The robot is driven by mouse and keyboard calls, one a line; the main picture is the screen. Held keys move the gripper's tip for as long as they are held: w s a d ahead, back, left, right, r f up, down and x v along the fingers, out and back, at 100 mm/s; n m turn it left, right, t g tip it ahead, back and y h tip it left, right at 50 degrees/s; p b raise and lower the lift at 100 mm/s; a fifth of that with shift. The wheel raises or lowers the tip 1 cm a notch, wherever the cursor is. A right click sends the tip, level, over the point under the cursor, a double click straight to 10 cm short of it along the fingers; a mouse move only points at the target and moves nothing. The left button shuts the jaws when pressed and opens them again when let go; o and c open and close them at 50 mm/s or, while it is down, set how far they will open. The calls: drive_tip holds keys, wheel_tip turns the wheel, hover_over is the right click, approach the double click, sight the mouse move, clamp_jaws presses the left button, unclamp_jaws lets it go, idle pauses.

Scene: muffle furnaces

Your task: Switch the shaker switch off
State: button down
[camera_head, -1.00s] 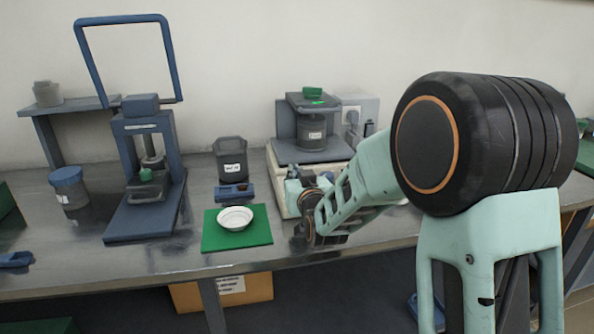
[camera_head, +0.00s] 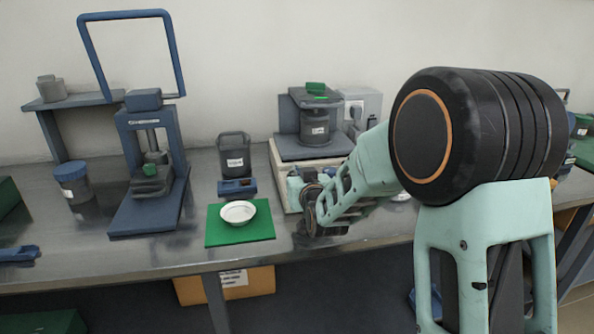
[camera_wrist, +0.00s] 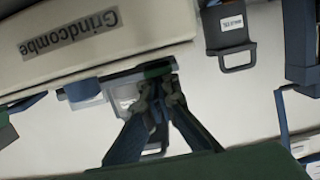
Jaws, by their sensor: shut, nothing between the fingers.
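The shaker (camera_head: 283,178) stands against the wall right of centre, with a cream base and a dark platform (camera_head: 300,149) carrying a labelled dark jar (camera_head: 314,124). In the wrist view a cream body labelled "Grindcombe" (camera_wrist: 120,45) appears upside down. My gripper (camera_wrist: 160,80) is shut and empty, with its fingertips close to the dark and green edge below that body; I cannot tell whether they touch. I cannot pick out the shaker switch with certainty. In the head view my arm covers the right front of the base, and the fingertips are hard to make out.
A green mat (camera_head: 262,228) with a white dish (camera_head: 238,212) lies left of my wrist. A blue holder (camera_head: 237,187) and a dark handled container (camera_head: 234,158) stand behind it. A blue press (camera_head: 142,218) is further left.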

wheel_tip(320, 180, up, 5)
drive_tip(key=shift+w+f+p, duration=0.1)
drive_tip(key=shift+w+p, duration=0.05)
drive_tip(key=shift+p, duration=0.8)
drive_tip(key=r+v, duration=0.1)
drive_tip(key=v, duration=0.8)
drive_tip(key=shift+p, duration=0.3)
drive_tip(key=shift+r, duration=0.1)
